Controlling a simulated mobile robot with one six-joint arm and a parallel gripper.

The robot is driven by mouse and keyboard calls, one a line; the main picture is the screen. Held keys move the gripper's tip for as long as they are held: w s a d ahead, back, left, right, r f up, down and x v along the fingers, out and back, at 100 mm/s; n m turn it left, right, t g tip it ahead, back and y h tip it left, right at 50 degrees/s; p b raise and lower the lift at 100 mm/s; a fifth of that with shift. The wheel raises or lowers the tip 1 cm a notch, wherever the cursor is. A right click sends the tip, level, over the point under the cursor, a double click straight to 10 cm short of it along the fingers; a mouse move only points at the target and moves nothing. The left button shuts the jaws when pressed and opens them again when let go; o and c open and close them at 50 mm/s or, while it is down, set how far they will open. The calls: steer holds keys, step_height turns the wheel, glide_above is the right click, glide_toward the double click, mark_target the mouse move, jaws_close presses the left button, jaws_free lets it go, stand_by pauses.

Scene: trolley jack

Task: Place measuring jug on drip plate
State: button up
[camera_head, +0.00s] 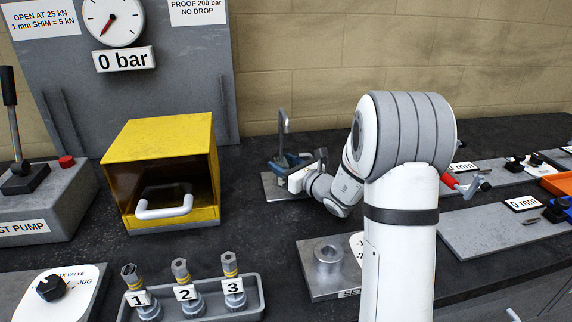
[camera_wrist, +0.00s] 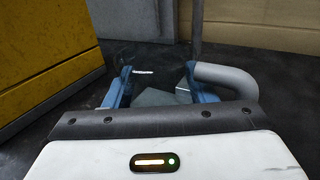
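My gripper (camera_head: 287,161) is low at the back of the bench, over the grey drip plate (camera_head: 272,189) and by an upright spout pipe (camera_head: 283,122). In the wrist view its blue fingers (camera_wrist: 158,86) stand apart, with dark bench and a grey patch showing between them. A thick grey curved bar (camera_wrist: 232,76), like a handle, shows beside the right finger. A short white mark (camera_wrist: 143,72) shows between the fingers. I cannot clearly make out the measuring jug's body, or tell whether the fingers press on it.
A yellow box (camera_head: 163,138) with a pale handle stands left of the plate. A grey tray (camera_head: 257,308) with several numbered fittings is in front. A plate with a metal ring (camera_head: 327,258) is at front centre. My arm hides part of the bench right of the spout.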

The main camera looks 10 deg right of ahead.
steer(key=o, duration=0.4)
steer(key=shift+o, duration=0.2)
steer(key=shift+r, duration=0.1)
steer(key=v, duration=0.7)
steer(key=shift+s+d, duration=0.1)
steer(key=shift+s, duration=0.1)
